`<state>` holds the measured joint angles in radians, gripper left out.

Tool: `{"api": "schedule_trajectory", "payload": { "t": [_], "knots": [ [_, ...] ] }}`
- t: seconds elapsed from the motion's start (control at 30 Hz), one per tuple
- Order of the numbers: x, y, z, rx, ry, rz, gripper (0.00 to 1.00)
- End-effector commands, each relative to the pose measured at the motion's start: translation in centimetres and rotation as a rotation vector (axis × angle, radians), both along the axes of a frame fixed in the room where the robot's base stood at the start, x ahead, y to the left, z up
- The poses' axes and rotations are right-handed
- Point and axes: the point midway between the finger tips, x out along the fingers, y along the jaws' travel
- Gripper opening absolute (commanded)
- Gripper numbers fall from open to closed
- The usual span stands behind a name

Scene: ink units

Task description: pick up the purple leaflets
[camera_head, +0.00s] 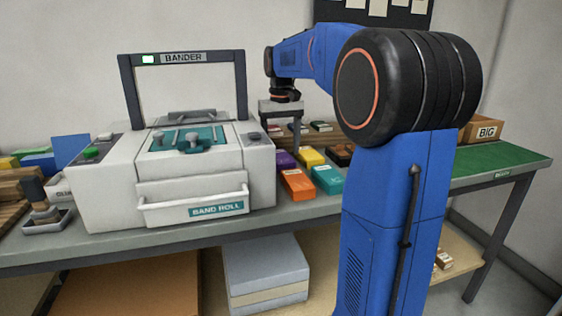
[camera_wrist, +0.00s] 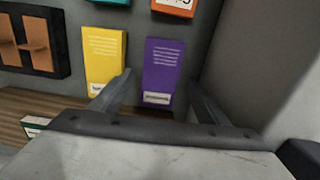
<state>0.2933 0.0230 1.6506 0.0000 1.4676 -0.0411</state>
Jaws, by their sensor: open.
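The purple leaflets (camera_head: 285,160) are a small stack on the bench, just right of the white bander, partly hidden by it in the head view. In the wrist view the purple stack (camera_wrist: 163,66) lies flat, with pale print and a label at its near end. My gripper (camera_head: 281,140) is above the stack, pointing down. In the wrist view my open gripper (camera_wrist: 160,78) has one finger on each side of the stack's near part, with nothing held. The left finger overlaps the yellow stack's edge in the picture. The height of the fingertips above the purple stack is hard to tell.
A yellow stack (camera_wrist: 104,58) lies close left of the purple one in the wrist view. Orange (camera_head: 297,184) and teal (camera_head: 327,180) stacks lie nearby. The bander (camera_head: 160,175) stands close by on the left. A box marked BIG (camera_head: 486,131) stands at the far right; green mat before it is clear.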

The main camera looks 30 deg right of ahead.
Motion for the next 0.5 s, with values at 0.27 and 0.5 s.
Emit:
{"api": "schedule_trajectory", "payload": {
  "t": [0.27,0.5],
  "knots": [
    [0.0,0.0,-1.9,0.0,0.001,0.0,0.69],
    [0.0,0.0,-1.9,0.0,0.0,0.0,0.52]
  ]
}}
